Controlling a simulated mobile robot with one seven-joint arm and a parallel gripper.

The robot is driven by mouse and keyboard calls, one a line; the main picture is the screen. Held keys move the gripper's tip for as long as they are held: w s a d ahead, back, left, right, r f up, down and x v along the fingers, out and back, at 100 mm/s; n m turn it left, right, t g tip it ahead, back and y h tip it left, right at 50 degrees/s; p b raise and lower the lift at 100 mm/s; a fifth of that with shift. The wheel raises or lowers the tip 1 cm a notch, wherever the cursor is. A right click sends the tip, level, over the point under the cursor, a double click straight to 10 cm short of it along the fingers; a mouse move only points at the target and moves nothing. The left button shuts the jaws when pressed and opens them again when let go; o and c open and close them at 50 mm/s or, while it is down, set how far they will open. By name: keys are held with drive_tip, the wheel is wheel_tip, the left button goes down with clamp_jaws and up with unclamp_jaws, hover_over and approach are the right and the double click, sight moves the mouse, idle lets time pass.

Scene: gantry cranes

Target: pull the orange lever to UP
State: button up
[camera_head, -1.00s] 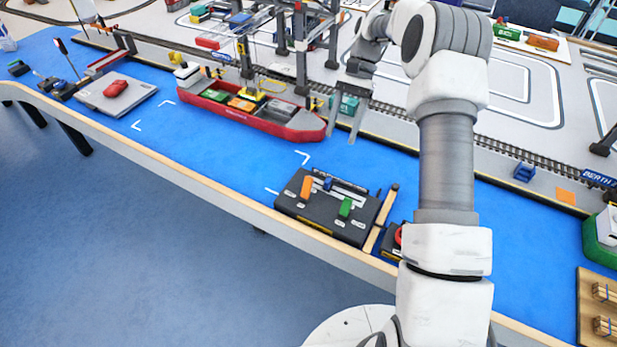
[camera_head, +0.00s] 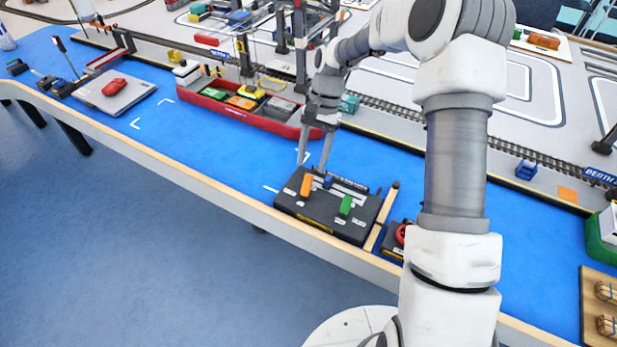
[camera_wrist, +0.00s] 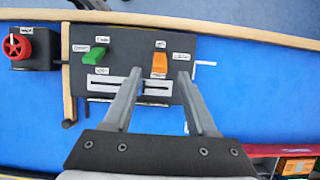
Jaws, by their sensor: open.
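The orange lever (camera_head: 306,186) stands on the left part of a black control box (camera_head: 345,224) near the table's front edge. In the wrist view the orange lever (camera_wrist: 160,64) lies just beyond my fingertips, between small white labels. A blue slider (camera_head: 328,183) and a green lever (camera_head: 345,206) are on the same box; the green lever also shows in the wrist view (camera_wrist: 94,55). My gripper (camera_head: 314,168) is open and empty, above the back edge of the box. In the wrist view my gripper (camera_wrist: 158,76) has its fingers apart, with the blue slider low between them. The label wording is too small to read.
A wooden rod (camera_head: 382,218) lies along the box's right side, beside a small box with a red wheel (camera_wrist: 17,46). A red cargo ship (camera_head: 250,113) lies behind and left. Blue tabletop is clear left of the box.

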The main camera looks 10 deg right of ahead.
sight(309, 175)
drive_tip(key=shift+x, duration=2.65)
clamp_jaws()
